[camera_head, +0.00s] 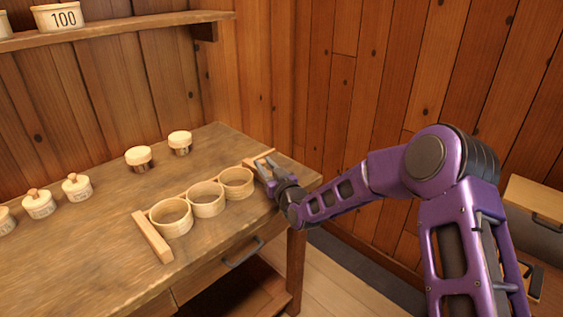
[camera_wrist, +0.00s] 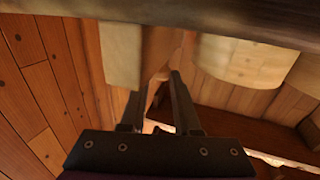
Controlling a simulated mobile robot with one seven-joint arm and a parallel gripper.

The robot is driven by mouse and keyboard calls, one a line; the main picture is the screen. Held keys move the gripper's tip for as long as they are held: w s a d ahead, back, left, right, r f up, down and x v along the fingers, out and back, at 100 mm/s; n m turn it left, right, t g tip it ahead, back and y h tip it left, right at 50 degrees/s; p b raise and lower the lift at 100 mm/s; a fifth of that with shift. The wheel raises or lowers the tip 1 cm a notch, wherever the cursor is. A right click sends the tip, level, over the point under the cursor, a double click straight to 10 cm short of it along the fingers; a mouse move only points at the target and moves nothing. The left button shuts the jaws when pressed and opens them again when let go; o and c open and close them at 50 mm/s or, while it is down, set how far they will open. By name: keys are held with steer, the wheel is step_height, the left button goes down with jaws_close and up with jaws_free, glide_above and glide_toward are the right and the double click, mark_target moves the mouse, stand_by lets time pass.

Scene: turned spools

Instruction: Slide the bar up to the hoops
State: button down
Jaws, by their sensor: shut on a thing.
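Three pale round wooden hoops (camera_head: 206,199) stand in a touching row near the table's front edge. My gripper (camera_head: 264,168) is low over the table just right of the right-hand hoop (camera_head: 237,183). It is shut on a pale wooden bar (camera_head: 260,156), whose far part shows beyond the fingers. In the wrist view the bar (camera_wrist: 121,50) is at my fingers (camera_wrist: 158,95), and a hoop (camera_wrist: 240,60) is to its right, with a narrow gap seeming to lie between them. A second wooden bar (camera_head: 153,237) lies against or close beside the left-hand hoop.
The wooden table (camera_head: 95,240) has bare room in front and behind the hoops. Two capped spools (camera_head: 138,158) (camera_head: 180,143) stand at the back. Several lidded white pots (camera_head: 77,187) stand at the left. A shelf (camera_head: 120,26) and plank walls (camera_head: 350,70) close off the back.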

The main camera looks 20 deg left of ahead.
steer(key=shift+s+a, duration=0.35)
steer(key=shift+s, duration=0.5)
steer(key=c, duration=0.6)
jaws_free()
steer(key=v, duration=1.7)
steer(key=shift+s+d, duration=0.15)
